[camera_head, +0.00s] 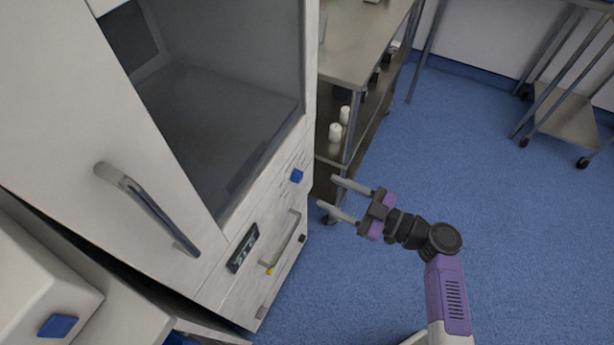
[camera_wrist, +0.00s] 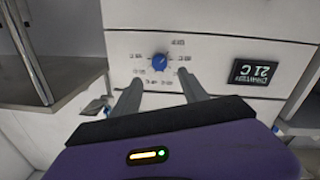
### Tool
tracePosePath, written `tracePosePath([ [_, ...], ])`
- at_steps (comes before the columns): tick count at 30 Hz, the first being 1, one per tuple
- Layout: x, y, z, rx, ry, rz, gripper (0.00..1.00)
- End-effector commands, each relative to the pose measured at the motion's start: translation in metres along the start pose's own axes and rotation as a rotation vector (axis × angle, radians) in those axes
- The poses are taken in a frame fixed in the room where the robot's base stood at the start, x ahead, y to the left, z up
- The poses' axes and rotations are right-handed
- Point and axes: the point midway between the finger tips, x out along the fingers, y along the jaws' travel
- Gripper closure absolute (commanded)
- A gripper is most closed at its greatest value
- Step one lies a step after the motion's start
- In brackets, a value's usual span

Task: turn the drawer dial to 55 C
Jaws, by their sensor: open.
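In the wrist view the blue dial (camera_wrist: 159,63) sits inside a ring of small printed marks, too small to read. The dark drawer display (camera_wrist: 262,75) seems to read 21 C; the same display (camera_head: 243,248) is hard to read in the head view. My gripper (camera_head: 330,193) is open and empty, its fingers pointing at the panel. In the wrist view the gripper (camera_wrist: 158,78) has its fingertips spread to either side below the dial, apparently not touching it.
A silver drawer handle (camera_head: 284,243) sits below the dial panel. A glass-fronted door with a long handle (camera_head: 150,212) is above it. A steel shelf cart (camera_head: 352,60) stands close beside the cabinet.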

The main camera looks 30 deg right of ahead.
Motion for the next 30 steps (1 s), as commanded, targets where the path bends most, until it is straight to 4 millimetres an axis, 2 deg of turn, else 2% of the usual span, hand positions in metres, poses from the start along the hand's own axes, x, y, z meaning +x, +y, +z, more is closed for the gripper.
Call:
tracePosePath([
  [5,0.014,0.000,-0.001,-0.016,-0.001,-0.001,0.49],
  [12,0.052,0.000,-0.001,-0.016,-0.002,-0.002,0.49],
  [18,0.073,0.001,0.000,-0.014,-0.002,0.001,0.49],
  [29,0.078,0.000,0.001,-0.014,-0.004,0.002,0.49],
  [30,0.078,0.000,0.001,-0.014,-0.004,0.002,0.56],
])
